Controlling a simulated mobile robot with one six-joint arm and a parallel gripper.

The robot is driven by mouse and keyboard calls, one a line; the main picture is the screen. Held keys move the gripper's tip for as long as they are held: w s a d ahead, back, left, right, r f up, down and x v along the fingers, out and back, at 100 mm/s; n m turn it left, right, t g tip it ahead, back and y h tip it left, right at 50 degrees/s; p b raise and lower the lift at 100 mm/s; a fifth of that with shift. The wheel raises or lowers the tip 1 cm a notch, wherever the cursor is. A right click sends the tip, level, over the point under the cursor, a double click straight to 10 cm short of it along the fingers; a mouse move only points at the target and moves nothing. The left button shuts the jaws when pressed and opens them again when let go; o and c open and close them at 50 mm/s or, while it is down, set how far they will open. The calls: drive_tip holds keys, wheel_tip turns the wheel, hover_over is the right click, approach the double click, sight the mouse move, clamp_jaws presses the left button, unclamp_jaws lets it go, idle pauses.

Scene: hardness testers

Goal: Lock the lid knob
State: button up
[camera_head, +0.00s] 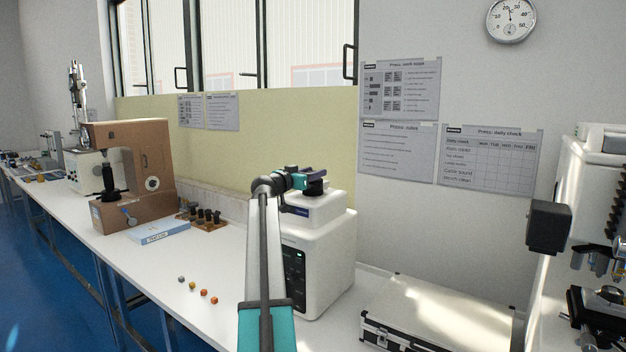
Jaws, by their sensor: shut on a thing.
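The white benchtop machine (326,255) stands on the bench right of centre, with a dark control panel (294,268) on its front. Its pale lid (322,213) is on top and looks closed. The dark lid knob (314,190) sits on the lid and is mostly covered by my gripper (313,174). My gripper reaches it from the left and above and is shut on it. The fingertips and the knob's locking mark are too small and hidden to make out.
A silver case (437,312) lies right of the machine. Several small coloured balls (203,292) lie on the open bench at left. A brown tester (132,170), a blue-white box (159,232) and a block with dark pieces (204,217) stand farther left. Another tester (590,230) is at far right.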

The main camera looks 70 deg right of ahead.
drive_tip(key=shift+r, duration=0.1)
drive_tip(key=o, duration=1.1)
drive_tip(key=shift+c, duration=0.2)
drive_tip(key=shift+a, duration=0.15)
drive_tip(key=shift+w+a, duration=0.15)
drive_tip(key=shift+a, duration=0.45)
drive_tip(key=b+v, duration=0.2)
drive_tip(key=v, duration=1)
drive_tip(key=shift+w+a, duration=0.1)
